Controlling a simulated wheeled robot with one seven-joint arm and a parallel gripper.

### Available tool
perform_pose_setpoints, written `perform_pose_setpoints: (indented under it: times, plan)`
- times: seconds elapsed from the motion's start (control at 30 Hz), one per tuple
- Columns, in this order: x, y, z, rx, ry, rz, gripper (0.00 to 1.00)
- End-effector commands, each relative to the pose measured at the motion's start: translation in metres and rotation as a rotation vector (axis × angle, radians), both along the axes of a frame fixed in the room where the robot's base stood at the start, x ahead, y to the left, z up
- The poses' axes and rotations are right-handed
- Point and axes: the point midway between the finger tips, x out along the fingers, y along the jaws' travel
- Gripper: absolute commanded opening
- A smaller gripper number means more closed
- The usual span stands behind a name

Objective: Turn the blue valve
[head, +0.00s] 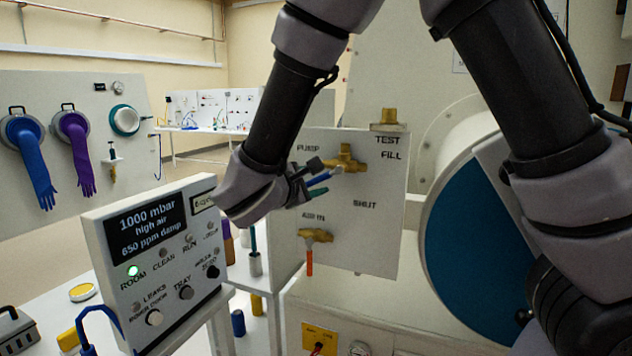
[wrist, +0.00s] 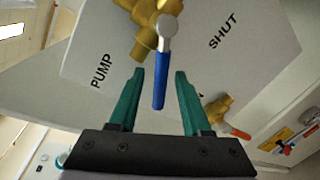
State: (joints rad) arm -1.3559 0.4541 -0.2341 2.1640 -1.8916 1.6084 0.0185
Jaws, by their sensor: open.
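The blue valve handle (wrist: 159,80) hangs from a grey hub on a brass valve body (wrist: 150,20) in the wrist view. In the head view the blue handle (head: 319,179) shows beside the brass body (head: 345,158) on a white panel (head: 380,230) marked PUMP, FILL and SHUT. My gripper (wrist: 159,82) is open, with one green finger on each side of the handle's lower part. Gaps show between the fingers and the handle. In the head view my gripper (head: 308,186) is partly hidden by my wrist.
A second brass valve with an orange handle (head: 309,262) sits below on the same panel. A control box (head: 155,265) with a display stands at the front left. A large round blue door (head: 465,240) is at the right. Gloves (head: 38,165) hang on the left panel.

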Motion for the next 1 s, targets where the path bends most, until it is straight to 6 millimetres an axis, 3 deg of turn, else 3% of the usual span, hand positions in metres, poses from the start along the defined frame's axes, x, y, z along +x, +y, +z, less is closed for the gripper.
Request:
perform_pose_setpoints:
  times: [0.17, 0.6, 1.0]
  plan:
    - [-0.015, 0.008, 0.003, 0.002, -0.001, 0.004, 0.48]
    - [-0.086, 0.042, 0.016, 0.001, 0.0, 0.003, 0.48]
    - [-0.096, 0.046, 0.018, 0.0, 0.0, 0.001, 0.48]
